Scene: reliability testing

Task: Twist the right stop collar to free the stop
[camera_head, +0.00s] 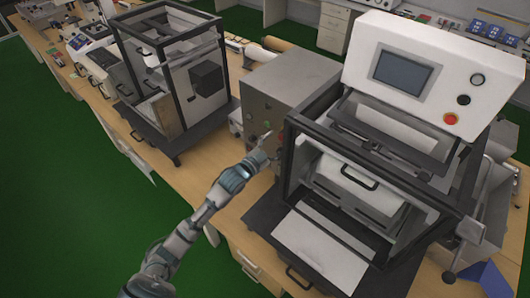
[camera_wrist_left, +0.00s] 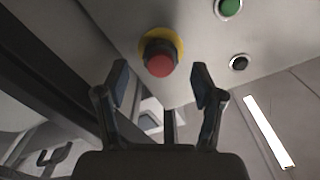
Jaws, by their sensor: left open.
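A red stop button (camera_wrist_left: 160,66) with a yellow collar (camera_wrist_left: 176,45) sits on a pale panel in the left wrist view. My left gripper (camera_wrist_left: 159,84) is open, with its fingertips on either side of the button's lower part in that picture. No contact with the button or collar can be made out. In the head view my left gripper (camera_head: 267,153) reaches the front of a grey metal box (camera_head: 285,80), where a red stop (camera_head: 281,137) partly shows beside it. My right gripper is not in view.
A green button (camera_wrist_left: 229,8) and a black button (camera_wrist_left: 239,63) share the panel. A black-framed machine (camera_head: 300,165) with a white console (camera_head: 440,60) stands close at the right; the console has its own red button (camera_head: 450,118). Another framed machine (camera_head: 118,60) stands left on the wooden bench (camera_head: 205,160).

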